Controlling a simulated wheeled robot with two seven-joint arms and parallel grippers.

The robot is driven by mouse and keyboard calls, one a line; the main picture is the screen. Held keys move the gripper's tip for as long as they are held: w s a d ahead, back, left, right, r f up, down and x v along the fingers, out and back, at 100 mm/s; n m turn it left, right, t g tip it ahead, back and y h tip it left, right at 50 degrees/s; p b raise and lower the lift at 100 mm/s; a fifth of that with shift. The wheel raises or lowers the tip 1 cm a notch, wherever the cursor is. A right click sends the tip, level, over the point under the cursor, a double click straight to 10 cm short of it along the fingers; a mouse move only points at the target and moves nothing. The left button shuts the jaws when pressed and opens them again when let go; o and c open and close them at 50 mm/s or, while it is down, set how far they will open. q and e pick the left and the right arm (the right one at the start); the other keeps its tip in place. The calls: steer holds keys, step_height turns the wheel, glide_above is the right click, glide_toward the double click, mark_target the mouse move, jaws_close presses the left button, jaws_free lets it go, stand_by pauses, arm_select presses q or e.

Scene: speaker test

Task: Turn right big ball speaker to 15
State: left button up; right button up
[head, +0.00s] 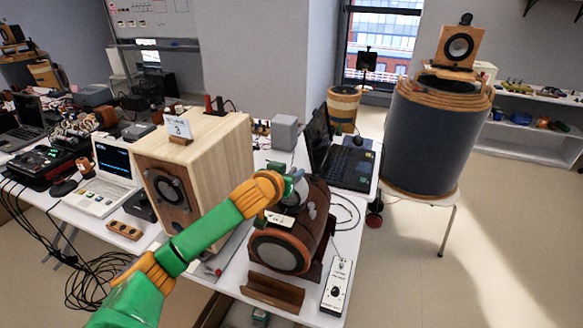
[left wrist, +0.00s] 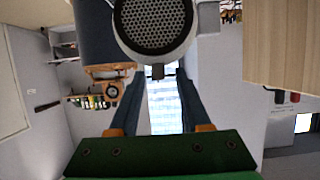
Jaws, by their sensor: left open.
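A ball speaker (left wrist: 155,22) with a black mesh face and a pale rim fills the top middle of the left wrist view. A small dark piece sits at its lower edge, between my fingertips. In the head view a pale rounded part (head: 291,204), perhaps the same ball, shows on top of a dark wooden round speaker (head: 280,250), partly hidden by my gripper. My left gripper (head: 297,182) is open there; its two blue fingers (left wrist: 156,82) reach toward the ball's lower edge. I cannot tell whether they touch it. My right gripper is not in view.
A large light-wood box speaker (head: 217,150) stands left of my gripper. An open laptop (head: 350,165) lies behind to the right. A white pedal-like box (head: 337,287) and a wooden stand (head: 272,290) sit at the front. A big dark drum speaker (head: 430,140) stands right.

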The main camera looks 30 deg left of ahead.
arm_select(q)
steer(key=shift+x, duration=0.9)
steer(key=shift+s, duration=0.25)
steer(key=shift+c, duration=0.8)
steer(key=shift+r, duration=0.1)
jaws_close()
steer(key=m+h+p, duration=0.2)
steer(key=p, duration=0.1)
steer(key=shift+s+r+h, duration=0.1)
steer(key=shift+r+h, duration=0.05)
steer(key=shift+h, duration=0.15)
steer(key=shift+m+h, duration=0.3)
steer(key=shift+m, duration=0.1)
steer(key=shift+d+f, duration=0.1)
steer(key=shift+f, duration=0.1)
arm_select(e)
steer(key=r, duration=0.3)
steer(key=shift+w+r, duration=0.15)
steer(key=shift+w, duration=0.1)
